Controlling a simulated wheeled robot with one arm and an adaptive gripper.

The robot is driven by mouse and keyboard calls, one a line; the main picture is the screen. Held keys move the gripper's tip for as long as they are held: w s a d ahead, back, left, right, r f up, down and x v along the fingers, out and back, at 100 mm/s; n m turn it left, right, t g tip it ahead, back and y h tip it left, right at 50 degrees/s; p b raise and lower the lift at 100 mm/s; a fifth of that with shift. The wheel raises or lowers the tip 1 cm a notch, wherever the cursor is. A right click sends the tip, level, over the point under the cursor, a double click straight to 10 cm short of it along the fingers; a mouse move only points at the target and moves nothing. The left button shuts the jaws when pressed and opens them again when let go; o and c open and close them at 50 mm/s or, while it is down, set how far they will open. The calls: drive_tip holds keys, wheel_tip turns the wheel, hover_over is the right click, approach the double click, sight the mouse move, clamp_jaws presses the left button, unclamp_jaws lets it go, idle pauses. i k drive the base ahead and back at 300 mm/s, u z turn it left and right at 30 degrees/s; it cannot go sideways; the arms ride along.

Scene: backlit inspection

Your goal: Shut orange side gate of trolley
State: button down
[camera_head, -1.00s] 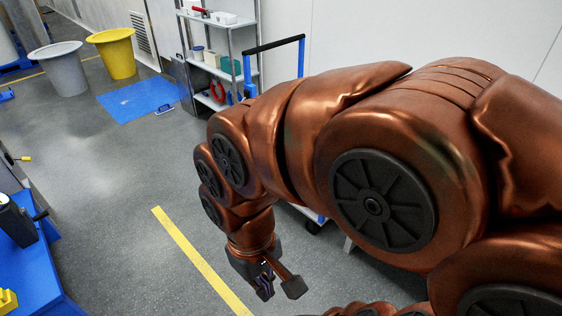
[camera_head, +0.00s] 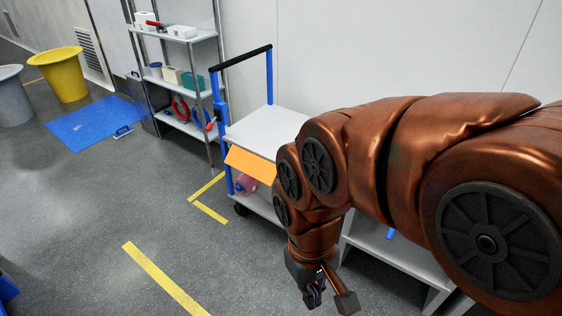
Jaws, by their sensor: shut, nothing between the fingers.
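The trolley (camera_head: 270,127) stands against the wall, with a grey top and a blue upright handle frame (camera_head: 216,95) at its left end. Its orange side gate (camera_head: 250,164) is on the near side, tilted outward below the top shelf edge. A pink object (camera_head: 245,184) shows on the lower shelf below the gate. My arm covers the right part of the trolley. My gripper (camera_head: 328,293) hangs low in front of the trolley, to the right of and nearer than the gate, touching nothing that I can see. It is shut and empty.
A metal shelf rack (camera_head: 180,80) with boxes and red rings stands left of the trolley. A blue mat (camera_head: 92,124) and a yellow bin (camera_head: 60,73) are farther left. A white bench (camera_head: 400,255) stands right of my gripper. The floor left of my gripper is clear.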

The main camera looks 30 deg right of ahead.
sight(265, 171)
drive_tip(key=z, duration=0.05)
drive_tip(key=i, duration=1.1)
drive_tip(key=u, duration=0.9)
